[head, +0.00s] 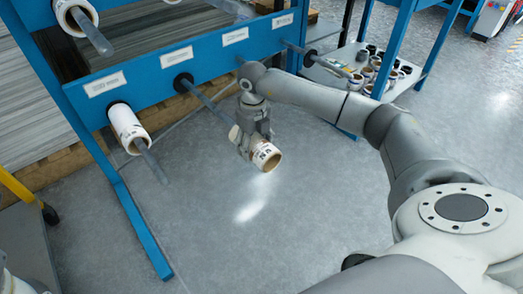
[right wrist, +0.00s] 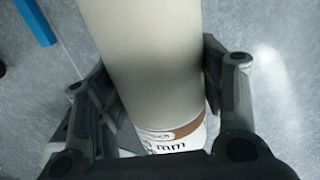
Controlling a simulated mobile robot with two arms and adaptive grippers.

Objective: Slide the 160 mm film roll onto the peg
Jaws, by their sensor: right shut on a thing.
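My right gripper (head: 255,128) is shut around a film roll (head: 265,157) and holds it in the air in front of the blue rack. In the right wrist view the pale roll (right wrist: 152,65) lies between both fingers (right wrist: 160,105), with a printed white band ending in "mm" at its near end; the number is not readable. A bare grey peg (head: 207,103) sticks out from the rack's lower rail towards the roll. The peg's tip and the roll's far end look close together and roughly in line; I cannot tell whether the tip is inside. My left gripper is not in view.
The blue rack (head: 140,85) carries label plates and other pegs. One roll (head: 128,128) sits on the peg to the left, another (head: 72,18) above. A shelf (head: 345,75) with several small rolls stands behind right. The floor below is clear.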

